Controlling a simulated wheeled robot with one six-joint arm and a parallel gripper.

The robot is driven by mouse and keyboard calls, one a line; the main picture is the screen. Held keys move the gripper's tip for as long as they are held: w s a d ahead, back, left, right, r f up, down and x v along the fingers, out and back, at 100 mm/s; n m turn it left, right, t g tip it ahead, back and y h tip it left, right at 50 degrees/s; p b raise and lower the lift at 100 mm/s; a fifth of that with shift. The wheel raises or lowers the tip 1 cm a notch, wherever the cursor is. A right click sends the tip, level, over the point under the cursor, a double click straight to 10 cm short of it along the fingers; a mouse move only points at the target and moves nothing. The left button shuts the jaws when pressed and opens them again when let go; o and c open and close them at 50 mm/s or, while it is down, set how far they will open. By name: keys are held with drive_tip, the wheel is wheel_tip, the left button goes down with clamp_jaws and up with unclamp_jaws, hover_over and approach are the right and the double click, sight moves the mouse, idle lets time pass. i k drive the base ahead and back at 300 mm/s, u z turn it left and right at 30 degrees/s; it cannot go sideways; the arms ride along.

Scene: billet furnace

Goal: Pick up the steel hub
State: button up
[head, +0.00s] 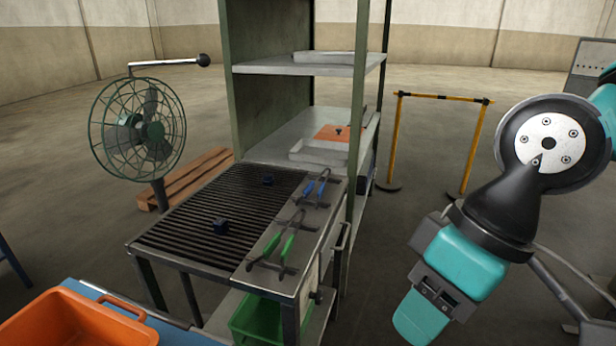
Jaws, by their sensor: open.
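I cannot make out a steel hub for certain. My gripper (432,300), teal and black, hangs at the right over the floor, well apart from the bench and these pieces. It is open, with nothing seen in it; its fingertips are hard to make out.
A green rack post (357,120) rises behind the bench. A fan (138,130) stands left, a yellow barrier (440,97) behind right, an orange bin (75,320) front left.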

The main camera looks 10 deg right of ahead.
sight(268, 180)
drive_tip(key=z, duration=1.05)
drive_tip(key=i, duration=3.3)
drive_tip(key=u, duration=3.6)
drive_tip(key=i, duration=0.5)
drive_tip(key=z, duration=0.05)
